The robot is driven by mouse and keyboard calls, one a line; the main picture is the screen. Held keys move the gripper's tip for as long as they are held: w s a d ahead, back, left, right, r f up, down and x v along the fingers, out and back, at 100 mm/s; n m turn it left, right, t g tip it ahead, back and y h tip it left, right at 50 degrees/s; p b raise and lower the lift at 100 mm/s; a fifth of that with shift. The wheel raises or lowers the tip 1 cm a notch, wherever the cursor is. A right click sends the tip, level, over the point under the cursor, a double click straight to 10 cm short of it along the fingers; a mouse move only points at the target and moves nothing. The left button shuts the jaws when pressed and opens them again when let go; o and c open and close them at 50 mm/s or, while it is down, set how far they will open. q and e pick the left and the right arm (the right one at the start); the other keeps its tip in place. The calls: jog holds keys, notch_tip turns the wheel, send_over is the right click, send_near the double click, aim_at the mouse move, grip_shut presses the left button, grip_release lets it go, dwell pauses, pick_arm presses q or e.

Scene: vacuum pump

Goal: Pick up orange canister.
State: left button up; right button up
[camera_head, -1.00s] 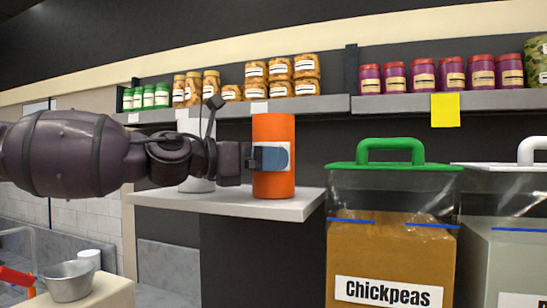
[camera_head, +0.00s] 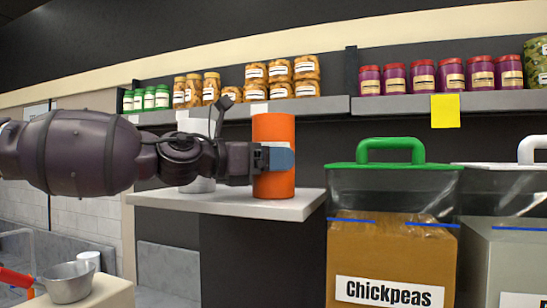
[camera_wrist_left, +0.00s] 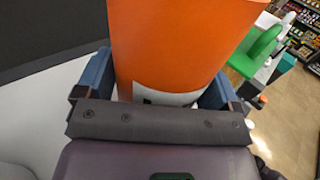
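The orange canister (camera_head: 273,183) is an upright cylinder on the small white shelf (camera_head: 225,203) in the head view. It fills the middle of the left wrist view (camera_wrist_left: 175,45), with a pale label low on its side. My left gripper (camera_head: 277,159) comes in from the left, with a blue finger across the canister's front. In the wrist view its blue fingers stand on both sides of the canister, spread about its width. I see no clear sign of a squeeze; whether the pads touch is hard to tell. My right gripper is not in view.
A white cylinder (camera_head: 196,126) stands on the same shelf, partly behind my left arm. A long shelf (camera_head: 300,108) with jars runs above. A green-lidded chickpeas bin (camera_head: 395,240) stands to the right. A metal pot (camera_head: 68,282) sits at the lower left.

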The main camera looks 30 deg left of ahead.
pick_arm(q)
jog(key=c, duration=0.9)
notch_tip(320, 180, up, 20)
